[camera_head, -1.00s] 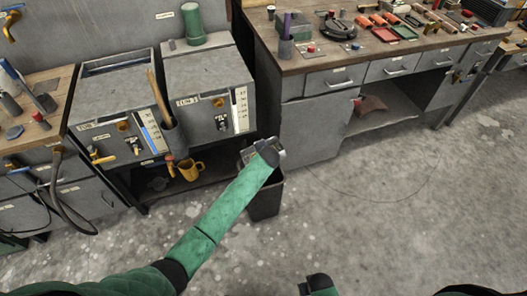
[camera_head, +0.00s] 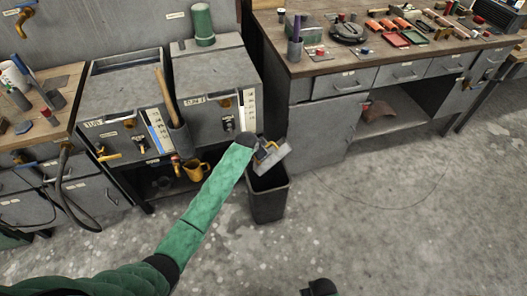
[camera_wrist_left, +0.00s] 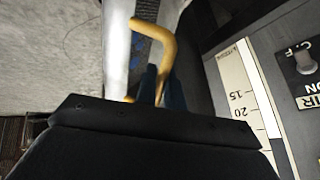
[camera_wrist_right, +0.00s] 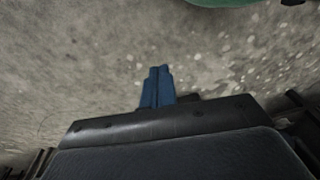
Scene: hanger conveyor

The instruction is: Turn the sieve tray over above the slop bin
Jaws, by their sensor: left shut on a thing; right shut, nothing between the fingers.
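The sieve tray (camera_head: 275,158) is a grey metal piece with a yellow handle, held tilted over the mouth of the slop bin. Its yellow handle (camera_wrist_left: 168,50) and a pale tray wall (camera_wrist_left: 116,60) fill the upper middle of the left wrist view. My left gripper (camera_head: 259,153) is shut on that handle; its blue fingers (camera_wrist_left: 155,85) show there. The slop bin (camera_head: 268,203) is a dark open bin on the floor; the tray partly covers its opening, and its contents are hidden. My right gripper (camera_wrist_right: 157,88) is shut and empty above bare floor.
A workbench (camera_head: 335,62) with tools stands behind on the right. The floor (camera_head: 390,205) to the right is clear.

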